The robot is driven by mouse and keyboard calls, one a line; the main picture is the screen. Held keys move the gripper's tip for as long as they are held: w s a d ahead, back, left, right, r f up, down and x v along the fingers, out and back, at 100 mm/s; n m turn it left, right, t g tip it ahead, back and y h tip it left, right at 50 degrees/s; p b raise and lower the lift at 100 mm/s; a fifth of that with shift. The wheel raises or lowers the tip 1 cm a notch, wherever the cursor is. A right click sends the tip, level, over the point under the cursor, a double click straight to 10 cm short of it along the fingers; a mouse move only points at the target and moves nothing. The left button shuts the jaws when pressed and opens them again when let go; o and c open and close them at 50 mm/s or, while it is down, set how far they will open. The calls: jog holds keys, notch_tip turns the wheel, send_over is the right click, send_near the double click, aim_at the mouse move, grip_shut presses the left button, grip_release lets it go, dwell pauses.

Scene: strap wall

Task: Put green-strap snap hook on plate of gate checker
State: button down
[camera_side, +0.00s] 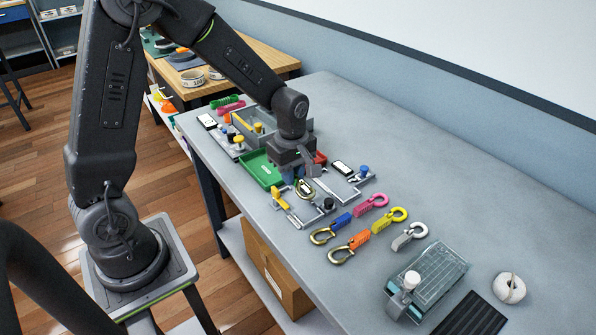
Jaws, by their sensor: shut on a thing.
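My gripper (300,170) points down over the far middle of the bench, shut on a snap hook. Below the jaws shows a brass-coloured hook (305,188); its strap is largely hidden by the gripper, so I cannot make out its colour. The hook is over or close to a flat grey fixture (299,220) with a yellow part and a black knob. Whether the hook touches it I cannot tell. A second grey fixture (352,188) with a blue knob and small display stands just right. I cannot tell for certain which fixture is the gate checker.
Hooks with blue (342,221), orange (358,241), pink (365,208) and yellow (382,222) straps lie in front, beside a grey hook (409,236). A green tray (260,169) is left of my gripper. A clear-lidded box (433,272) stands right. Bare bench lies along the wall.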

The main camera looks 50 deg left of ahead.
aim_at(292, 201)
jog(key=shift+f, duration=2.85)
jog(key=shift+f, duration=0.2)
jog(key=c, duration=0.9)
grip_release()
jog(key=shift+o, duration=0.2)
jog(key=shift+r, duration=0.1)
jog(key=shift+o, duration=0.8)
jog(key=shift+s+r, duration=0.1)
jog(key=shift+r, duration=1.35)
jog(key=shift+o, duration=0.2)
jog(key=shift+r, duration=1.5)
